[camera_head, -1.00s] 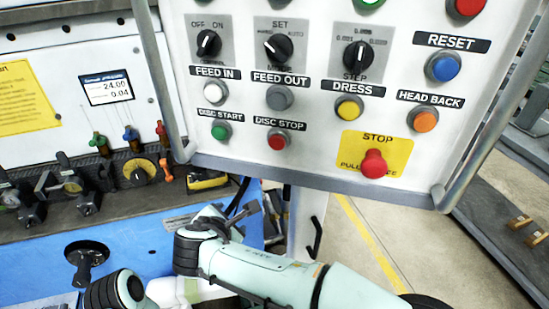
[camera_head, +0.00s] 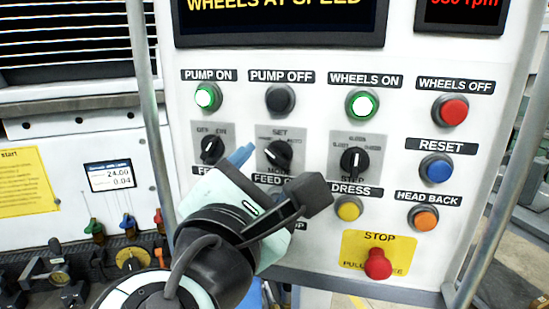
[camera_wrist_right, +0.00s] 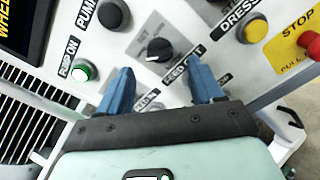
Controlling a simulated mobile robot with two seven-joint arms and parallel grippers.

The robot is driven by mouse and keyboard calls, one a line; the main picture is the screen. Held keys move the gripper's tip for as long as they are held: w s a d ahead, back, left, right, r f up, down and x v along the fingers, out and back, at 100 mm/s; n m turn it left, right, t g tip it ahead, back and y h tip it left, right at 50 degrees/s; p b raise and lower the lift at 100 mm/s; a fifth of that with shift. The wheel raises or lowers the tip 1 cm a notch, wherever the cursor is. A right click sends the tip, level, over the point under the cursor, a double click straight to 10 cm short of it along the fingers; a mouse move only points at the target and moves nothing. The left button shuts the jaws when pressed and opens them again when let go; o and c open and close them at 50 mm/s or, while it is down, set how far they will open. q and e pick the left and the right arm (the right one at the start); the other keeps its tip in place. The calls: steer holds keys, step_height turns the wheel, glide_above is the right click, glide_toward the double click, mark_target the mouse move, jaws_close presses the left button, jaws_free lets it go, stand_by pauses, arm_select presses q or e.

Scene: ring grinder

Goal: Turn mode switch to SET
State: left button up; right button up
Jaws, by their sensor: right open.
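The mode switch (camera_head: 278,153) is a black knob on a grey plate, with SET above it and AUTO at its upper right. Its white mark appears to point left, away from SET. In the right wrist view the knob (camera_wrist_right: 158,50) sits just beyond the fingertips, between them in the picture. My right gripper (camera_wrist_right: 159,68) is open with two blue fingers and nothing between them. In the head view my right gripper (camera_head: 262,170) is in front of the panel just below the switch; one blue fingertip shows left of the knob and its hand hides the other. My left gripper is not in view.
Pump and wheel buttons are above. The red STOP button (camera_head: 377,263) sticks out at lower right. A metal rail (camera_head: 150,110) runs along the panel's left side.

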mark_target(276, 158)
steer(key=x, duration=0.5)
steer(key=shift+w, duration=0.3)
steer(key=c, duration=1.1)
